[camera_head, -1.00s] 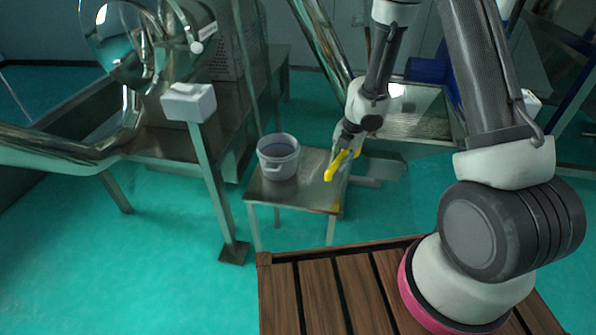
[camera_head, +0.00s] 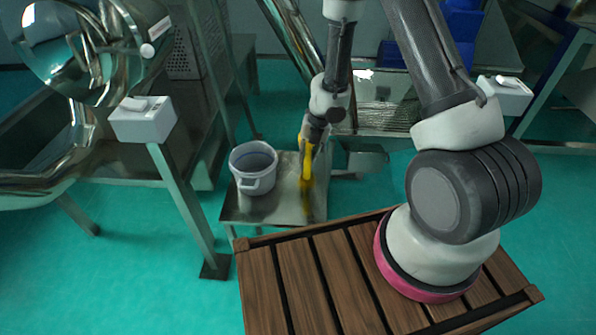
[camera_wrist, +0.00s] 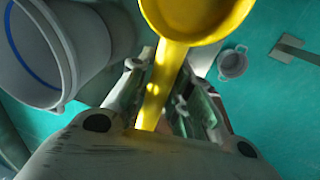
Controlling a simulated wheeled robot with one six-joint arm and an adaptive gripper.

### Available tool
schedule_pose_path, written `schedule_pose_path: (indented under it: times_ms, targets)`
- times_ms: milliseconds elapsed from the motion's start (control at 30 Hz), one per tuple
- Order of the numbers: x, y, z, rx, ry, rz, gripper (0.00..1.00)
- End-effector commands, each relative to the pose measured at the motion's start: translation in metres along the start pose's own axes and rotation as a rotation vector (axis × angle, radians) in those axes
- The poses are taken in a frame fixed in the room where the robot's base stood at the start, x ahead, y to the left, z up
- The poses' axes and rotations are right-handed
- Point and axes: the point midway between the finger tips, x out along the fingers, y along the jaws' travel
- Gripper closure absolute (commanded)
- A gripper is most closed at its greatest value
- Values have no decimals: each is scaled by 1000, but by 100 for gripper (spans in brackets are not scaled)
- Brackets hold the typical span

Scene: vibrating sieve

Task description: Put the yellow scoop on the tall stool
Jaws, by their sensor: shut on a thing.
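The yellow scoop (camera_head: 307,160) is in my gripper (camera_head: 314,140) and hangs nearly upright above the right part of a steel stool (camera_head: 285,207). In the wrist view my gripper (camera_wrist: 168,85) is shut on the scoop's handle (camera_wrist: 157,92), and the round bowl (camera_wrist: 195,15) points away at the top. A yellow patch shows on the stool top below the scoop. I cannot tell whether the scoop touches the top. A grey-white bucket (camera_head: 254,170) stands on the left of the stool, and it is large at the left of the wrist view (camera_wrist: 42,50).
A steel post with a white box (camera_head: 143,122) stands left of the stool. Shiny steel machinery (camera_head: 85,50) is further left. A slatted wooden top (camera_head: 300,280) lies in front, under my arm's base. A small grey container (camera_wrist: 232,64) shows on the green floor in the wrist view.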

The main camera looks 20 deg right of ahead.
Motion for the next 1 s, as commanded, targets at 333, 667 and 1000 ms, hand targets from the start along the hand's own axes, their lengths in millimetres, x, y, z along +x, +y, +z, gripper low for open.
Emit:
schedule_pose_path:
  times_ms: [333, 667, 1000]
  targets:
    - [41, -8, 0, 1, 2, -1, 100]
    - [72, -14, 1, 0, -2, 1, 100]
    - [74, -15, 1, 0, -1, 0, 70]
